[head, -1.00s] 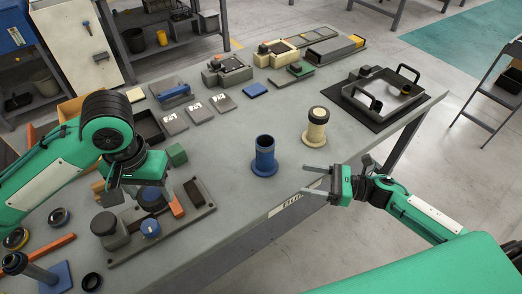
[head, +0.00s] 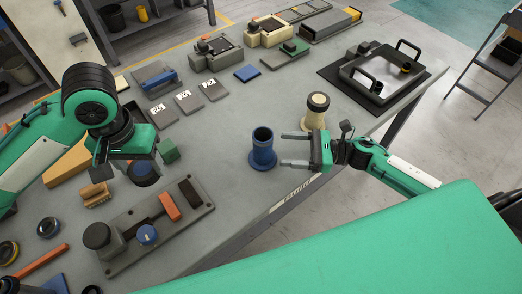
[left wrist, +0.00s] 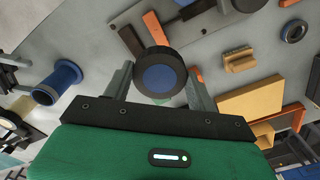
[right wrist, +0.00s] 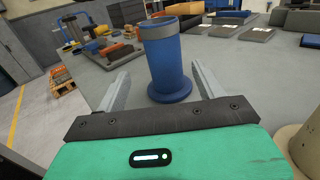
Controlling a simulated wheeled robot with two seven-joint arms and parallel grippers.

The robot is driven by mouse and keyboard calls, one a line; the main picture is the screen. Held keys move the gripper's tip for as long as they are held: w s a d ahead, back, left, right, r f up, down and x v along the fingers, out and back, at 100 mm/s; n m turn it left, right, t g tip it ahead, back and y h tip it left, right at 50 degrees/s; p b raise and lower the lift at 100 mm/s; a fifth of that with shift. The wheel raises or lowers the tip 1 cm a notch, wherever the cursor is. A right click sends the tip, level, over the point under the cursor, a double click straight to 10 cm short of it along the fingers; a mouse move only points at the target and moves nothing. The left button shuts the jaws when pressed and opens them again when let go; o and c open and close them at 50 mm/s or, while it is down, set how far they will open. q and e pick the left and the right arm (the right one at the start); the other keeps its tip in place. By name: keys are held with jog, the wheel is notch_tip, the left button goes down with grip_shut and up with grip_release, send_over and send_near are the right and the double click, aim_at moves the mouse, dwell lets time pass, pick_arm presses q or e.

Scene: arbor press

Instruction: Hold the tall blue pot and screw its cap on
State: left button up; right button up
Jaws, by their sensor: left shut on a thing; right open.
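The tall blue pot (head: 262,152) stands upright and open-topped on the grey bench. It shows large in the right wrist view (right wrist: 167,65), with a grey band near its rim. My right gripper (head: 287,150) is open, its fingers pointing at the pot from the right. In the right wrist view the pot stands just ahead, between the fingertip directions, and contact does not show. My left gripper (left wrist: 158,92) is shut on a dark round cap with a blue face (left wrist: 158,78). In the head view the cap (head: 143,174) hangs below the left gripper, above the bench and left of the pot.
A cream pot with a dark cap (head: 316,108) stands close behind my right gripper. A dark fixture plate (head: 165,222) with a blue knob and orange bar lies front left. A green block (head: 168,150) is beside the left gripper. Bench around the blue pot is clear.

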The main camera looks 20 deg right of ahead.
aim_at(256, 144)
pick_arm(q)
jog(key=shift+s+r+p, duration=0.15)
jog(key=shift+r+p, duration=0.45)
jog(key=shift+r, duration=0.3)
pick_arm(e)
jog(key=x, duration=0.3)
jog(key=shift+w+a+r, duration=0.1)
jog(key=shift+a+r, duration=0.1)
jog(key=shift+a, duration=0.2)
jog(key=shift+w+a+f, duration=0.1)
jog(key=shift+a+f, duration=0.05)
jog(key=shift+a, duration=0.05)
pick_arm(q)
jog(key=shift+r+p, duration=0.3)
pick_arm(e)
jog(key=shift+w+a, duration=0.2)
jog(key=shift+a, duration=0.05)
pick_arm(q)
jog(key=shift+r+p, duration=0.95)
pick_arm(e)
jog(key=x, duration=0.3)
jog(key=shift+w+a+r, duration=0.1)
jog(key=shift+w+r, duration=0.15)
jog(key=shift+w, duration=0.1)
pick_arm(q)
jog(key=shift+r, duration=0.1)
pick_arm(e)
jog(key=shift+w+a+f, duration=0.15)
jog(key=shift+a+f, duration=0.05)
jog(key=shift+a, duration=0.35)
